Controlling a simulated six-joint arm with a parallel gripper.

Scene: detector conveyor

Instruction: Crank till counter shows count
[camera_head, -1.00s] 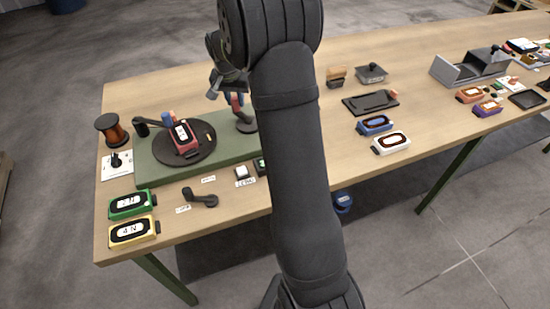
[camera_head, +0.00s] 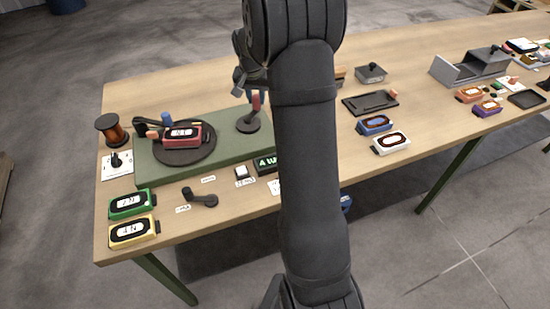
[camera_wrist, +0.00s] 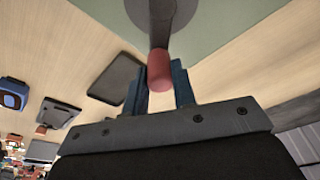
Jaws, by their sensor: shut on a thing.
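The crank (camera_head: 248,123) has a dark arm and a red handle (camera_head: 256,101), and stands at the right end of a green base (camera_head: 215,150). My gripper (camera_wrist: 161,78) is shut on the red handle, with a blue finger on each side of it in the wrist view. The dark crank arm (camera_wrist: 160,22) also shows there. In the head view my arm hides most of the gripper. The counter (camera_head: 265,163) is a black box with green digits at the base's front edge; my arm partly covers it and I cannot read it fully. A red detector (camera_head: 181,135) lies on the dark turntable (camera_head: 185,155).
A loose dark crank (camera_head: 200,198) lies in front of the base, beside a white button (camera_head: 241,172). Green (camera_head: 131,204) and yellow (camera_head: 133,231) detectors are at the front left. A copper spool (camera_head: 112,130) stands at the left. Blue and white detectors lie right of my arm.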

